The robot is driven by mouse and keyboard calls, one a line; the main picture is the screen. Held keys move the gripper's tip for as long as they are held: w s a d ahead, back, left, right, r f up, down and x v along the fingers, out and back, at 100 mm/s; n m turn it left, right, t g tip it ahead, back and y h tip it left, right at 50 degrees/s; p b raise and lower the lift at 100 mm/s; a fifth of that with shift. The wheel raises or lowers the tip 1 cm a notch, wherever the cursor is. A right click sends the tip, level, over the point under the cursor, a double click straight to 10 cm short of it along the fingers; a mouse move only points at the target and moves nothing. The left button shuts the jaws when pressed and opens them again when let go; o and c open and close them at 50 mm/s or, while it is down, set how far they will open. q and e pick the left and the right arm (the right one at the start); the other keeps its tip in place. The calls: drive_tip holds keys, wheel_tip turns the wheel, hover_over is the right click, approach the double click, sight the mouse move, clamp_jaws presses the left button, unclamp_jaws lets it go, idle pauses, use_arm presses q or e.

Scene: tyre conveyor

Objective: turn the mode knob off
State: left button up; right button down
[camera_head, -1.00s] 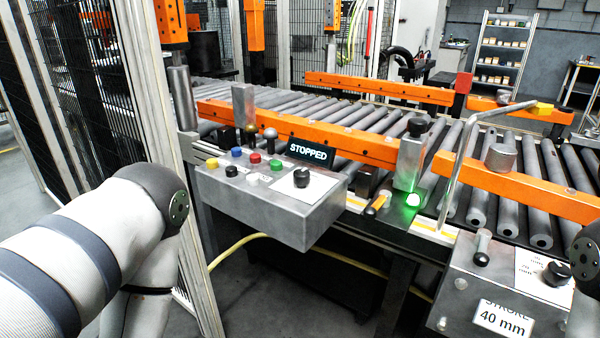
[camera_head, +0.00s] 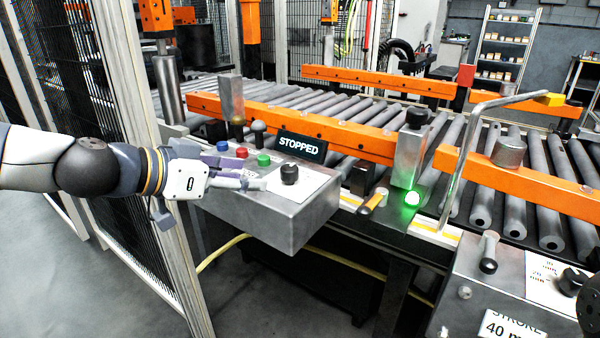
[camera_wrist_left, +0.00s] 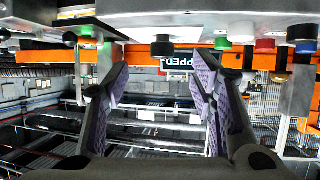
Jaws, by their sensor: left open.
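The mode knob (camera_head: 289,173) is a black knob on a white plate, on the right part of the grey control box (camera_head: 280,222). My left gripper (camera_head: 252,174) comes in from the left over the box, its purple-padded fingers apart and pointing at the knob. A small gap separates the fingertips from the knob. In the left wrist view the picture is upside down; the knob (camera_wrist_left: 161,46) shows beyond and between the open fingers (camera_wrist_left: 160,78). The knob's pointer direction is too small to tell.
A sign (camera_head: 302,147) behind the knob reads STOPPED. Blue, red and green buttons (camera_head: 263,160) sit beside my left gripper. A roller conveyor with orange rails (camera_head: 340,134) runs behind. A green lamp (camera_head: 411,198) glows to the right. A second panel (camera_head: 500,290) stands at lower right.

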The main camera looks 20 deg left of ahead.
sight(288, 168)
use_arm(q)
drive_tip(key=b+x, duration=0.1)
drive_tip(key=x, duration=0.1)
drive_tip(key=b+x, duration=0.1)
drive_tip(key=x, duration=0.1)
drive_tip(key=b+x, duration=0.1)
drive_tip(key=x, duration=0.1)
drive_tip(key=shift+w+a+r, duration=0.15)
drive_tip(key=shift+w+r, duration=0.05)
drive_tip(key=shift+r, duration=0.15)
drive_tip(key=x, duration=0.2)
drive_tip(key=r+b+x, duration=0.1)
drive_tip(key=x, duration=0.1)
drive_tip(key=shift+w+d+f, duration=0.25)
drive_tip(key=shift+w+d, duration=0.1)
drive_tip(key=shift+w, duration=0.1)
drive_tip(key=shift+w+d, duration=0.3)
drive_tip(key=shift+w, duration=0.15)
drive_tip(key=shift+r, duration=0.1)
drive_tip(key=c, duration=1.2)
use_arm(e)
drive_tip(key=s+f+g, duration=0.1)
drive_tip(key=s+f, duration=0.3)
drive_tip(key=f, duration=0.1)
drive_tip(key=shift+s+g, duration=0.35)
drive_tip(key=shift+g, duration=0.05)
